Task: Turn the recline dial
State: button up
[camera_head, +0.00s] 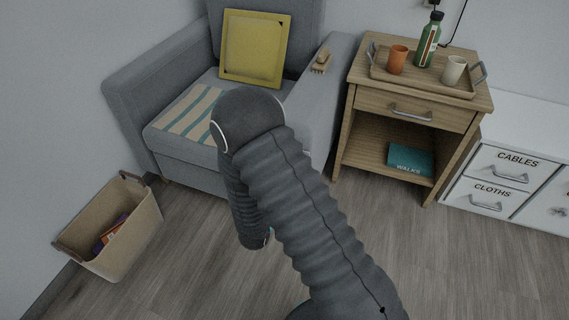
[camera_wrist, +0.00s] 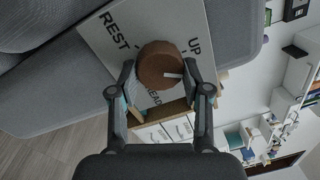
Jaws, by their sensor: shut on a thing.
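The recline dial (camera_wrist: 158,62) is a round brown knob with a white pointer line. It sits on a pale plate (camera_wrist: 112,22) marked REST at left, UP at right and READ below, partly hidden. The pointer line lies to the right of the knob's middle, roughly level in the wrist view. My gripper (camera_wrist: 161,80) is shut on the dial, one finger at each side. In the head view my arm hides the dial and gripper. The grey armchair (camera_head: 146,88) stands behind my arm.
A yellow cushion (camera_head: 254,50) and a striped cloth (camera_head: 187,112) lie on the armchair. A wooden side table (camera_head: 420,120) with a tray (camera_head: 425,82), bottle and cups stands at right. A bin (camera_head: 133,232) stands at left, and a white cabinet (camera_head: 535,150) at far right.

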jog(key=n, duration=0.6)
jog(key=shift+r+y+p, duration=0.1)
jog(key=shift+y+p, duration=0.2)
jog(key=shift+n, duration=0.4)
jog(key=o, duration=1.2)
jog(key=shift+c, duration=0.2)
jog(key=shift+s, duration=0.1)
jog(key=v, duration=1.1)
jog(key=shift+s, duration=0.45)
jog(key=shift+a, duration=0.1)
